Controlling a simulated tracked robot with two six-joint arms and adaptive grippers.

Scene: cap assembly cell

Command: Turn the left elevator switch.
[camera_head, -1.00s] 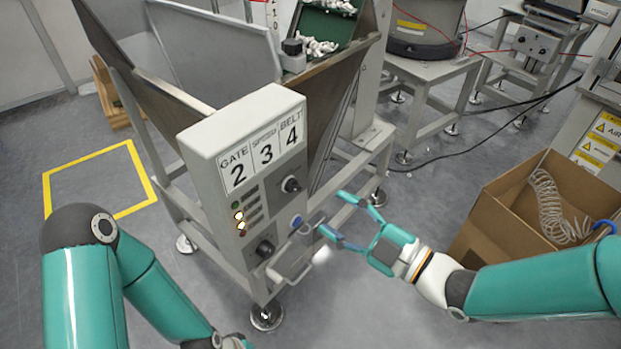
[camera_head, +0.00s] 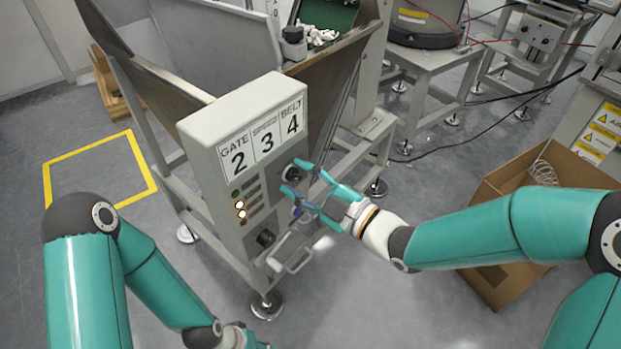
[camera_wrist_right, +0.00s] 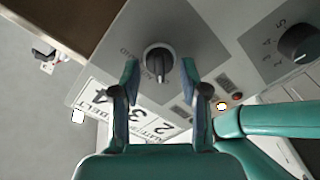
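The control box (camera_head: 206,137) has a black switch knob (camera_head: 294,173) at its upper right, under the BELT label. This switch knob also shows in the right wrist view (camera_wrist_right: 158,60), with a raised grip bar and printed words beside it. My right gripper (camera_head: 292,177) is open at the box front, one finger on each side of the knob. In the wrist view its fingers (camera_wrist_right: 159,72) show a gap to the knob on both sides. My left gripper (camera_head: 250,341) is low at the bottom edge, mostly cut off; its fingers are unclear.
A second knob (camera_head: 265,238) with a number scale sits lower on the box; it shows in the wrist view (camera_wrist_right: 299,42). Lit indicators (camera_head: 240,209) are at its left. A metal handle (camera_head: 294,255) juts out below. A cardboard box (camera_head: 490,283) stands on the floor at right.

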